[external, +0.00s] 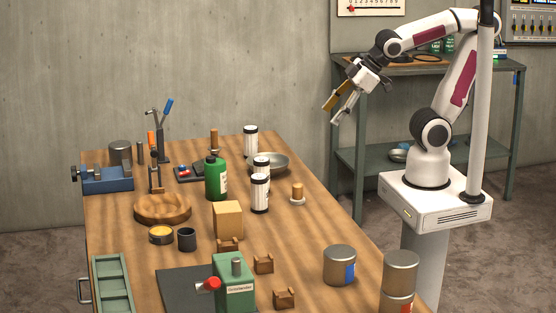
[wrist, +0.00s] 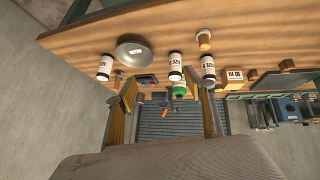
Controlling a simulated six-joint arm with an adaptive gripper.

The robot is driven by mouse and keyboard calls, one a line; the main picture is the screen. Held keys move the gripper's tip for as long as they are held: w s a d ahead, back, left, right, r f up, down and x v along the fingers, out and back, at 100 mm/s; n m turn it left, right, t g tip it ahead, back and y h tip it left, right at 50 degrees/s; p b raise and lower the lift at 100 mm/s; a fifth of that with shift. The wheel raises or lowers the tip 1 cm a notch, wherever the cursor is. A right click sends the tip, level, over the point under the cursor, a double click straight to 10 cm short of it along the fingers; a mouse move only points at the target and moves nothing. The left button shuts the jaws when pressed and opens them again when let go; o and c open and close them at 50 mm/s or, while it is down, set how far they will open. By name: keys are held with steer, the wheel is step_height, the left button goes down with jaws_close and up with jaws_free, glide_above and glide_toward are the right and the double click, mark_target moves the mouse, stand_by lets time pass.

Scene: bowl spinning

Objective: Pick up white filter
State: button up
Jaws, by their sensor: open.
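Several candidates for the white filter show as three white cylinders with black caps and dark print. In the external view, one stands at the back (external: 250,141), a second stands farther forward (external: 261,164), and a third stands nearest the camera (external: 260,193), overlapping the second. In the wrist view, white cylinders show at left (wrist: 105,67), middle (wrist: 175,67) and right (wrist: 208,69). My gripper (external: 333,113) is open and empty, raised in the air to the right of the table, away from the cylinders. Its two fingers also show in the wrist view (wrist: 165,103).
A metal bowl (external: 270,164) sits beside the cylinders, with a green bottle (external: 216,178) to their left. A small wooden-handled item (external: 297,193) stands to their right. The wooden table (external: 325,221) has bare space at its right edge. A green shelf (external: 375,160) stands behind my arm.

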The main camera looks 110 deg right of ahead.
steer(key=w+d+f+n+t+h, duration=0.1)
steer(key=w+d, duration=0.4)
steer(key=w, duration=0.2)
steer(key=w+d+f+n+t, duration=0.2)
steer(key=w+d, duration=0.3)
steer(key=w, duration=0.2)
steer(key=w+f+n+y, duration=0.1)
steer(key=f+y, duration=0.1)
steer(key=f, duration=0.1)
steer(key=w+a+f+n+y, duration=0.1)
steer(key=f+y, duration=0.2)
steer(key=f, duration=0.1)
steer(key=w+a+f+n+y, duration=0.1)
steer(key=w+f+y, duration=0.1)
steer(key=f, duration=0.2)
steer(key=shift+a+f+t+y, duration=0.2)
steer(key=shift+a+t+y, duration=0.1)
steer(key=shift+t, duration=0.1)
steer(key=shift+s+a+n+y, duration=0.35)
steer(key=shift+a+y, duration=0.2)
steer(key=shift+y, duration=0.15)
steer(key=shift+s+a+r+t+y, duration=0.15)
steer(key=shift+s+a+t+y, duration=0.4)
steer(key=shift+y, duration=0.25)
steer(key=shift+w+a, duration=0.1)
steer(key=shift+w, duration=0.1)
steer(key=shift+x, duration=1.2)
